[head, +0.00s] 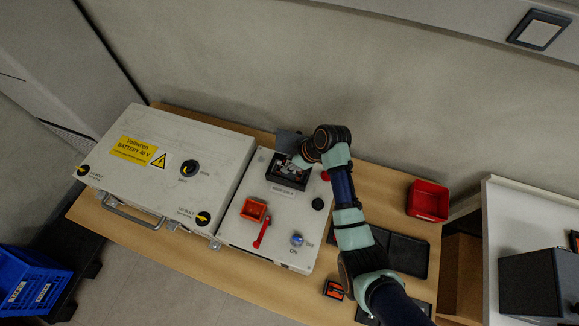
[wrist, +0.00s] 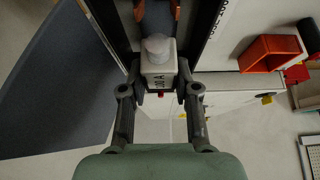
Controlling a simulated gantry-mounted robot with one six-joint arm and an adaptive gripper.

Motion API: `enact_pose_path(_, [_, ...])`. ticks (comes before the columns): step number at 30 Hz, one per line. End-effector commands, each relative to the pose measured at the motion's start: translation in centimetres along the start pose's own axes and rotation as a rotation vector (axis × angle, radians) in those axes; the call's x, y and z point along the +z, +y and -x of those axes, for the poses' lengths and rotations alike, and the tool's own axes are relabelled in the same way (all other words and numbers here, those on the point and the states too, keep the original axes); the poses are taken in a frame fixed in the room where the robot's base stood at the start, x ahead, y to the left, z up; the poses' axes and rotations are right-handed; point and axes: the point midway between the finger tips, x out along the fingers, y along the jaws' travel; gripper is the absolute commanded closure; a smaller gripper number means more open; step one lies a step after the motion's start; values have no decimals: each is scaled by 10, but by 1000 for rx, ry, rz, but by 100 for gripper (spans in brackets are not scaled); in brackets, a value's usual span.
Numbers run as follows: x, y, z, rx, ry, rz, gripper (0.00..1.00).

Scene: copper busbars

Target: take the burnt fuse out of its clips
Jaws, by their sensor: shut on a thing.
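The fuse (wrist: 158,72) is a pale block marked with an amp rating, with a rounded grey end, in the wrist view. My gripper (wrist: 158,92) is shut on it, one finger on each side. Copper-coloured clip parts (wrist: 140,10) show at the top of the wrist view, beyond the fuse. I cannot tell whether the fuse still touches any clip. In the head view my gripper (head: 300,163) is at the open dark fuse holder (head: 275,178), and my wrist partly hides the inside.
A grey raised cover (head: 288,141) stands behind the holder. The panel (head: 235,225) carries an orange-red box (head: 254,209), a red lever (head: 263,233) and a blue knob (head: 297,239). The battery case (head: 165,185) is left. A red bin (head: 428,201) and black tray (head: 408,253) lie right.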

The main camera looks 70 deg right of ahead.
Motion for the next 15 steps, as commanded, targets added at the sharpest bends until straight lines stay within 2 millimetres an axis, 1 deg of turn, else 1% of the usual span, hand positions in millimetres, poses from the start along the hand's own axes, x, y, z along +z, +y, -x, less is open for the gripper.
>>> enact_pose_path(1, [-11, 1, 18, 5, 3, 4, 100])
enact_pose_path(6, [-41, 1, 70, 6, 4, 4, 100])
enact_pose_path(9, [-56, 1, 96, 5, 3, 3, 100])
enact_pose_path(12, [-67, 0, 116, 3, 1, 1, 100])
enact_pose_path(15, [-75, 0, 130, 2, 1, 1, 100])
